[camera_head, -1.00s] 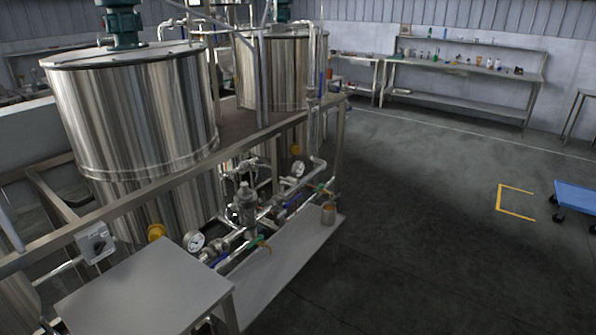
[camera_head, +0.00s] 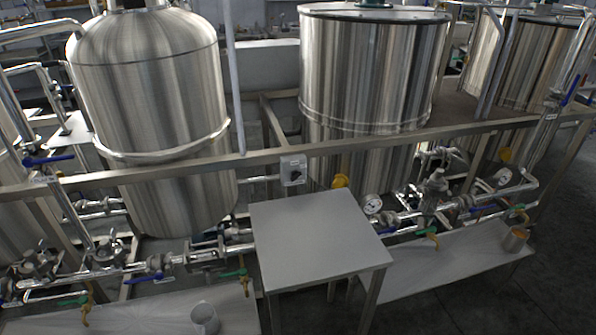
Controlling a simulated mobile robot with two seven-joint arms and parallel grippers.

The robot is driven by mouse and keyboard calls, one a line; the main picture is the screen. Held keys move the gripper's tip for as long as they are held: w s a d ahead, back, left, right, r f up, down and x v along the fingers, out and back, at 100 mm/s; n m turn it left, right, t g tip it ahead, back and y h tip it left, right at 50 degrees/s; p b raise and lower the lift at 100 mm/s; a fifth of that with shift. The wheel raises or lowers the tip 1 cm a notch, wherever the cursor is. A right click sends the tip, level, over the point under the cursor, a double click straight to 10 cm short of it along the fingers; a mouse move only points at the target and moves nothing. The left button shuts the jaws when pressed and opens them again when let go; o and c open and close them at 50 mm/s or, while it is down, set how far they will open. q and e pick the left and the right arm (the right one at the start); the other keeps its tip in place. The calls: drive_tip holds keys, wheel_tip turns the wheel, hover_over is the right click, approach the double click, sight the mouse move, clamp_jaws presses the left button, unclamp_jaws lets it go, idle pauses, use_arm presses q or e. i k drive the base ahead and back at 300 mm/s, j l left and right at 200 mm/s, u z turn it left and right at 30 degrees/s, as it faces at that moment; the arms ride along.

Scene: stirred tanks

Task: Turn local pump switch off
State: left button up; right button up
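A small grey switch box (camera_head: 293,170) with a dark rotary knob is mounted on the horizontal metal rail of the tank frame, near the middle of the head view. It looks like the local pump switch. The knob's exact position is too small to tell. A grey side table (camera_head: 318,228) stands just in front of and below the box. Neither of my grippers shows in the view.
Steel tanks (camera_head: 150,110) stand behind the rail (camera_head: 400,138). Pipes with valves and gauges (camera_head: 372,204) run low on both sides of the table. A pale mug (camera_head: 204,317) stands at the lower left.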

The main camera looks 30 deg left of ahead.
sight(296, 174)
drive_tip(key=i, duration=0.7)
drive_tip(key=i+u, duration=0.2)
drive_tip(key=u, duration=0.15)
drive_tip(key=i+u, duration=0.15)
drive_tip(key=u, duration=0.25)
drive_tip(key=i+l+u, duration=0.15)
drive_tip(key=u, duration=0.65)
drive_tip(key=i+l+u, duration=0.1)
drive_tip(key=u, duration=0.35)
drive_tip(key=l+u, duration=0.15)
drive_tip(key=u, duration=0.35)
